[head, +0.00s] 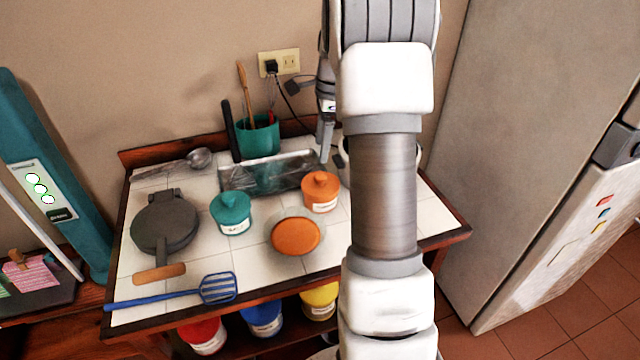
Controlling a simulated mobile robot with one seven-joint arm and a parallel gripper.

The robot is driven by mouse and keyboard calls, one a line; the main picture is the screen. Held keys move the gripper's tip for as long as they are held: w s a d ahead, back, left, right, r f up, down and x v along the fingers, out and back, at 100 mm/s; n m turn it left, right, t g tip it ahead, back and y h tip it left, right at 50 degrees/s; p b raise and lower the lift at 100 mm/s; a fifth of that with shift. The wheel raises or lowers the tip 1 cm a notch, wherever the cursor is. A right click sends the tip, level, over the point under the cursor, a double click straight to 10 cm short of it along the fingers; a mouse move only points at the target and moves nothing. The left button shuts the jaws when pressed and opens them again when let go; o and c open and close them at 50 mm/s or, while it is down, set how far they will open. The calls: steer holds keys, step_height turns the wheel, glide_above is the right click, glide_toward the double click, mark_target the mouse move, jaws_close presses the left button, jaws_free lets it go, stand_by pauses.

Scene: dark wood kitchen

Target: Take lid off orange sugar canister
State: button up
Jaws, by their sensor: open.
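The orange canister (320,198) stands on the white tiled table, right of the teal canister. Its knobbed orange lid (321,183) is on it, and a white label is on its front. My gripper (326,145) is above and behind the canister, pointing down and apart from the lid. It is open with nothing seen in it. My arm hides part of it.
A teal canister (231,216) and a clear dish with an orange top (296,237) stand close by. A metal tray (250,175), teal utensil pot (258,137), waffle iron (165,222) and blue spatula (190,295) share the table. A fridge (530,130) stands right.

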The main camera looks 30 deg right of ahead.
mark_target(320, 176)
steer(key=f, duration=0.3)
steer(key=shift+w+a+f, duration=0.15)
steer(key=shift+a+f, duration=0.05)
steer(key=shift+f, duration=0.1)
steer(key=shift+d+f, duration=0.1)
steer(key=shift+f, duration=2.65)
jaws_close()
